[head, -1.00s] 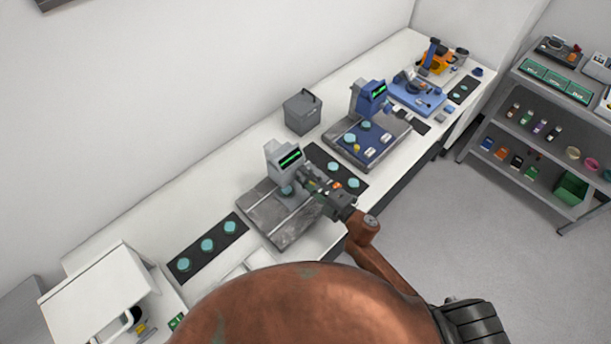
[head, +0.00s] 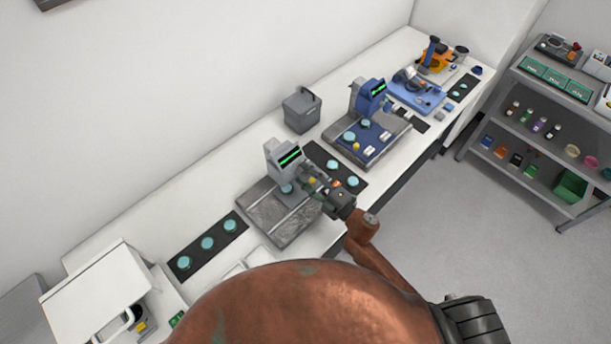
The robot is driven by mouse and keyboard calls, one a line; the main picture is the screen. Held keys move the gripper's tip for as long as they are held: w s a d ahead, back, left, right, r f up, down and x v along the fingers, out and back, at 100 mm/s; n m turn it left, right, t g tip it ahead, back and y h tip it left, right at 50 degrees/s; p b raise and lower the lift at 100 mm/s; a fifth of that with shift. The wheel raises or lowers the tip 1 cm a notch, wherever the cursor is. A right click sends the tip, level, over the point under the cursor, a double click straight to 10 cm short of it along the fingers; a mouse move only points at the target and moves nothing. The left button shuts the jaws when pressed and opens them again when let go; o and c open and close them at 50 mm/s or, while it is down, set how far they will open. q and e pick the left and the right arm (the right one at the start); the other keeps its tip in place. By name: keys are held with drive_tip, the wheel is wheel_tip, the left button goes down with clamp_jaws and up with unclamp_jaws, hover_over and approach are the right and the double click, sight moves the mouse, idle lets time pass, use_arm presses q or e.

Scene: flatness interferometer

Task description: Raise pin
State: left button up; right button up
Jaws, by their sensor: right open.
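A grey flatness interferometer (head: 283,160) with a lit green display stands on a grey stone base (head: 272,222) on the bench. A teal disc (head: 287,188) shows under its head. My right gripper (head: 308,179) is open, just right of the interferometer's head and above the right side of its base. A small yellow part (head: 312,181) shows by its fingers. I cannot make out a pin; the gripper and the small size hide details there. My left gripper is not in view.
A black mat with teal discs (head: 207,243) lies left of the base, another (head: 333,165) behind my gripper. A blue instrument (head: 368,98) and a grey box (head: 301,110) stand farther back. A white cabinet (head: 100,290) is at lower left. Shelves (head: 540,140) stand right, across open floor.

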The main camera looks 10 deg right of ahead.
drive_tip(key=shift+s, duration=0.1)
drive_tip(key=v, duration=1.2)
drive_tip(key=shift+d, duration=0.1)
